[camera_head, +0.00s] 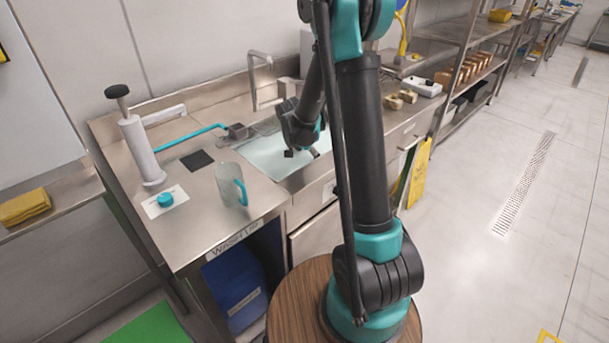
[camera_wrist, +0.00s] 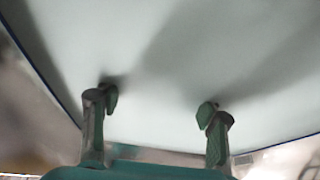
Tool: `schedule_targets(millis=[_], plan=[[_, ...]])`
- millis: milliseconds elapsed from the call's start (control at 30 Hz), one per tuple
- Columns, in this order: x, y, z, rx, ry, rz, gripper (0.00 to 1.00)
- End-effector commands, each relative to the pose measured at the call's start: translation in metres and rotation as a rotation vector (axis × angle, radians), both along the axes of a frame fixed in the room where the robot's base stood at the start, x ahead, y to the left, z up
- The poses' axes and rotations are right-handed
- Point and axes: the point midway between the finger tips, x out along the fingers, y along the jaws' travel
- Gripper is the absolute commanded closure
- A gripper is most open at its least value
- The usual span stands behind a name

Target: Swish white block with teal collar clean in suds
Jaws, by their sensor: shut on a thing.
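The sink basin (camera_head: 262,163) holds a flat, pale blue-white surface, the suds, which fills most of the wrist view (camera_wrist: 165,60). My gripper (camera_head: 301,153) points down over the basin's right part. In the wrist view its two green-tipped fingers (camera_wrist: 158,104) stand apart, with their tips at the pale surface. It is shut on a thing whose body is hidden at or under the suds. I take it for the white block with teal collar, but neither its white body nor its collar shows.
Left of the basin stand a clear jug (camera_head: 231,185) with a teal handle, a white hand pump (camera_head: 140,150), a white plate with a teal knob (camera_head: 165,200), and a dark block (camera_head: 237,131) on a teal hose. A tap (camera_head: 256,80) rises behind the basin.

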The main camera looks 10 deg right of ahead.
Motion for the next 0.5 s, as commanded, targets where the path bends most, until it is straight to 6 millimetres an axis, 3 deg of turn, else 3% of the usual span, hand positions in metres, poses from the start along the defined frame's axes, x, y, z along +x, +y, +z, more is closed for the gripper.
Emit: schedule_targets(millis=[300, 500], plan=[[0.0, 0.0, 0.0, 0.0, 0.0, 0.001, 0.72], [-0.007, 0.012, 0.0, 0.0, -0.001, 0.004, 0.72]])
